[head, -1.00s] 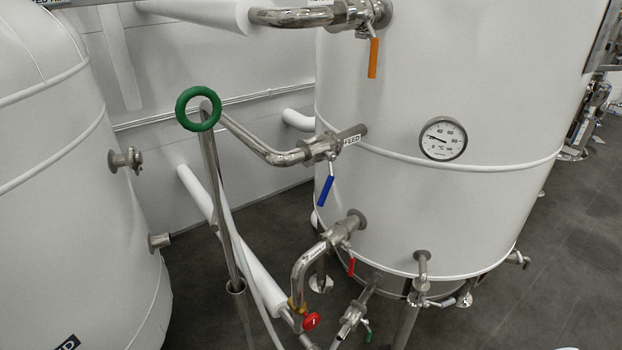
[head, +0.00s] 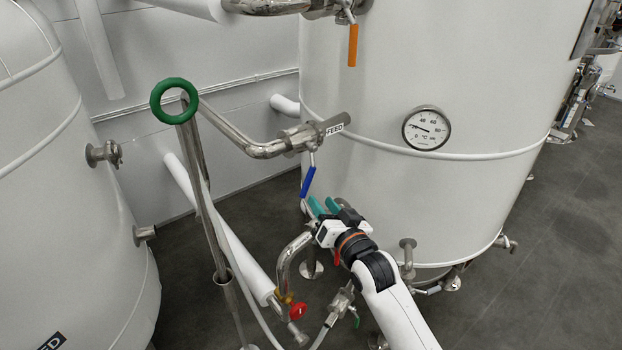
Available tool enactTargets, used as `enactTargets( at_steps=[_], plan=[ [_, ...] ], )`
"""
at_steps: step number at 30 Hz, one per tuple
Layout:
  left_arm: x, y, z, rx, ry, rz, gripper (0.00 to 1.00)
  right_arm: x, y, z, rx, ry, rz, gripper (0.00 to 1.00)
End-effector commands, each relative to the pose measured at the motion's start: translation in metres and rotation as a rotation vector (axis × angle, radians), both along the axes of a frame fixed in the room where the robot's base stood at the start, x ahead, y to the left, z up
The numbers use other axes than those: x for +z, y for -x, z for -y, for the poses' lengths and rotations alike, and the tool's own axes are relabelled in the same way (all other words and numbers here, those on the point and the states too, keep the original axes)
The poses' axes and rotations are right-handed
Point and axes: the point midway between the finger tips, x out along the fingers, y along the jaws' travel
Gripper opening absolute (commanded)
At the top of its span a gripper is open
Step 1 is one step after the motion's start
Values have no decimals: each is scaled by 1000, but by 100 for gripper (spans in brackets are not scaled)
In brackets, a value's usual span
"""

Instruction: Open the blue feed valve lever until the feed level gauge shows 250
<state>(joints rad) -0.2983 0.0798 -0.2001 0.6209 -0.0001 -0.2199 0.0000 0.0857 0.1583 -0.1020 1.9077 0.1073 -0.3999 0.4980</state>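The blue feed valve lever (head: 308,181) hangs down from the valve on the steel pipe marked FEED (head: 334,129), tilted slightly with its lower end to the left. My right gripper (head: 322,204) is just below and right of the lever's lower end. Its two teal fingers are apart, with nothing seen between them. I cannot tell whether a finger touches the lever. A round dial (head: 427,128) marked °C is on the tank wall; its needle points left. No gauge marked as feed level is recognisable. My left gripper is out of view.
An orange lever (head: 353,45) hangs above on the large white tank (head: 460,70). A green ring handle (head: 174,101) stands left of the feed pipe. A curved lower pipe (head: 284,262) and a red knob (head: 297,311) are below. Another white tank (head: 60,200) is at the left.

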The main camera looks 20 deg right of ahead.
Motion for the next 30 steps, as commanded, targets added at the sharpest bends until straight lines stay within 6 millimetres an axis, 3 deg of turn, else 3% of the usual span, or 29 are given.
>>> enactTargets(
  at_steps=[9, 15, 21, 30],
  plan=[
    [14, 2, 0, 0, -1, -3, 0, 2, -63, -9, 0, 1, -1, 36],
    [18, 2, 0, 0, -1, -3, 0, 1, -92, -13, 0, 2, -2, 36],
    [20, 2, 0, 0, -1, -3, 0, 0, -105, -14, 0, 2, -1, 36],
    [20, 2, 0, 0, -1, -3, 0, -1, -107, -15, 1, 2, -2, 36]
  ],
)
